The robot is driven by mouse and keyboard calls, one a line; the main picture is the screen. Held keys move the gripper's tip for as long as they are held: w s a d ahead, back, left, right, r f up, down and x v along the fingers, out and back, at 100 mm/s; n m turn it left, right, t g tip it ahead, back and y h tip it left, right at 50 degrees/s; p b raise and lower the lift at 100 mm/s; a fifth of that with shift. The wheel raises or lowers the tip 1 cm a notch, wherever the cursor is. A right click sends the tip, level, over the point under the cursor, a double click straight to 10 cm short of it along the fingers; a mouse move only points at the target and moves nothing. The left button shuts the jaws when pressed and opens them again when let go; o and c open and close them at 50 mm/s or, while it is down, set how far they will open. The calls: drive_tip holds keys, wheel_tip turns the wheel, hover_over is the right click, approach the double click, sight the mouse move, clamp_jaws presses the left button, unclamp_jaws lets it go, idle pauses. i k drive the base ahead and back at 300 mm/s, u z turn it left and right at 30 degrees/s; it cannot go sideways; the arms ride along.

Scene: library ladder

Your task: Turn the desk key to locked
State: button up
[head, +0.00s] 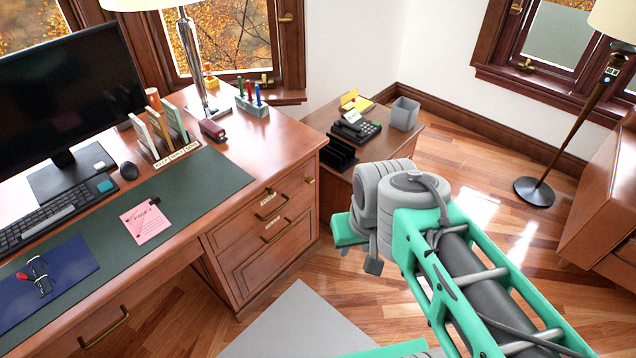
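A small brass fitting (309,180), perhaps the desk key in its lock, sits at the upper right of the desk's drawer front. It is too small to tell which way it is turned. The wooden desk (290,150) has two labelled drawers with brass handles, an upper drawer (262,203) and a lower drawer (270,245), both looking shut. My gripper (358,248) is right of the drawers and appears apart from them. It is partly hidden behind my grey wrist, so its opening and anything between its fingers cannot be made out.
A low side cabinet (338,185) behind my wrist carries a phone (355,127), a black tray (338,153) and a grey bin (404,113). A floor lamp (535,190) and a wooden cabinet (600,205) stand at right. A grey mat (295,325) lies on the floor.

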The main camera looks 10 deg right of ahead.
sight(310, 180)
drive_tip(key=z, duration=1.2)
drive_tip(key=i, duration=1.15)
drive_tip(key=u, duration=3)
